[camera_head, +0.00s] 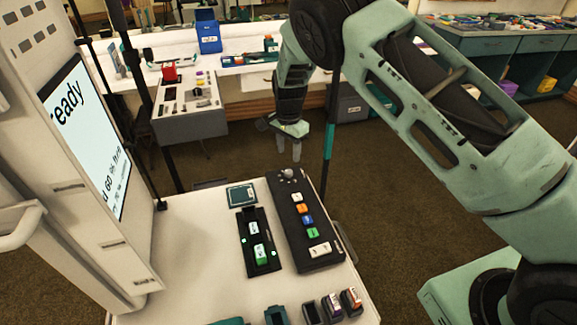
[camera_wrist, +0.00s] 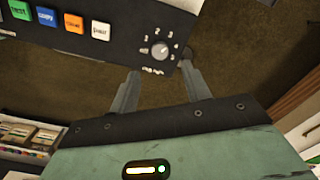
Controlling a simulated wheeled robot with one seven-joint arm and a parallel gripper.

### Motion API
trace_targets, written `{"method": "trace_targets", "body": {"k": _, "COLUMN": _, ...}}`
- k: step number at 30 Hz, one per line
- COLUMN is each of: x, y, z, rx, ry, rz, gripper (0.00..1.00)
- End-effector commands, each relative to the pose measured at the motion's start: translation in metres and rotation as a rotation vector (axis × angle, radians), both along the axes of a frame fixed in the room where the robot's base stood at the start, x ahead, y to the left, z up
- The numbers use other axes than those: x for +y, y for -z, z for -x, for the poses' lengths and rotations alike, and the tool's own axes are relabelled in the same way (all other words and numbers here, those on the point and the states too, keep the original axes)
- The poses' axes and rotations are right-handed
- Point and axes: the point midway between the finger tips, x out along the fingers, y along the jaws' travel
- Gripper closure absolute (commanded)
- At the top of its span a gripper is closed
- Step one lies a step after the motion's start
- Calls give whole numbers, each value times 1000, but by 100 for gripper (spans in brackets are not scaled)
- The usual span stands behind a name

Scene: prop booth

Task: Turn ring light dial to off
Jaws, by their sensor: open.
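The dial (camera_head: 288,174) is a small grey knob at the far end of a black control panel (camera_head: 318,250). In the wrist view the round dial (camera_wrist: 159,49) has small white marks around it, too small to read surely, and I cannot tell which mark it points to. My gripper (camera_head: 289,150) is open and empty, pointing down above the dial end of the panel. In the wrist view its two fingers (camera_wrist: 161,68) are spread on either side of the dial's end of the panel. I cannot tell whether either touches it.
White, orange, blue and green buttons (camera_head: 307,220) line the panel. A black tray with green-lit pieces (camera_head: 262,263) lies beside it on the white counter (camera_head: 185,250). A tall screen (camera_head: 85,135) stands at the left.

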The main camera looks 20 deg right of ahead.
Motion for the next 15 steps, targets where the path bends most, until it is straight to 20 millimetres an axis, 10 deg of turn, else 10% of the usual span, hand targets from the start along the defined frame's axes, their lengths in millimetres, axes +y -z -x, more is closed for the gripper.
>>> {"method": "trace_targets", "body": {"k": 15, "x": 0, "y": 75, "z": 0, "rx": -1, "ry": -1, "rz": 0, "gripper": 52}}
